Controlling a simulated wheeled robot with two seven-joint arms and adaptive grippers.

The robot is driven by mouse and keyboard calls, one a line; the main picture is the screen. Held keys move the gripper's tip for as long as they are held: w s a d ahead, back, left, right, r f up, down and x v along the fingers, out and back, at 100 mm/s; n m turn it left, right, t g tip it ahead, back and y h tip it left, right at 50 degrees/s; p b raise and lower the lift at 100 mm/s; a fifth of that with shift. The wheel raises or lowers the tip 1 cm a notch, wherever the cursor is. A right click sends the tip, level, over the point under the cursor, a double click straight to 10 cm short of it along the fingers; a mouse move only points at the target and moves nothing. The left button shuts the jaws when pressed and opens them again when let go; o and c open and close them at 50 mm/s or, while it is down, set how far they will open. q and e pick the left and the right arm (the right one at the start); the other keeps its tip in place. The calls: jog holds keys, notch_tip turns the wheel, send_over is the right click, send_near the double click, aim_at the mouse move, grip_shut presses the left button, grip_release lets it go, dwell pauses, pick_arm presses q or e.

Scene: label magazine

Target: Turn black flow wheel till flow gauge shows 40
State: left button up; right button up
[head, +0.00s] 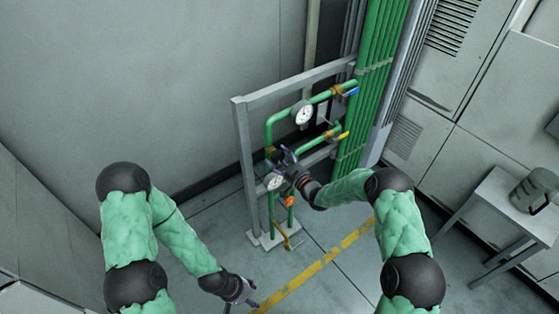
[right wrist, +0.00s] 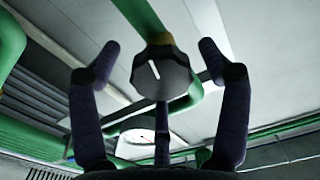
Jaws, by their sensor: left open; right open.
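The black wheel (right wrist: 161,73) with a white line on its face is between the two spread fingers of my right gripper in the right wrist view. Neither finger touches it; a gap shows on each side. My right gripper (head: 287,158) is open at the pipe frame in the head view, where it covers the wheel. A round white gauge (head: 274,182) is just below it, and another gauge (head: 304,115) is higher up. A gauge dial (right wrist: 138,135) shows partly behind the wrist fingers. I cannot read any dial or tell which shows flow. My left gripper (head: 245,294) is open and empty, low over the floor.
Green pipes run on a grey frame (head: 243,150). A blue-handled valve (head: 352,91), a yellow-handled valve (head: 342,135) and an orange fitting (head: 289,202) are close by. A grey table (head: 500,205) stands at the right. The floor in front is clear, with a yellow stripe (head: 325,262).

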jog(key=c, duration=1.2)
jog(key=shift+o, duration=0.2)
jog(key=shift+a+f+m, duration=0.1)
jog(key=shift+f+m, duration=0.1)
jog(key=shift+m, duration=0.2)
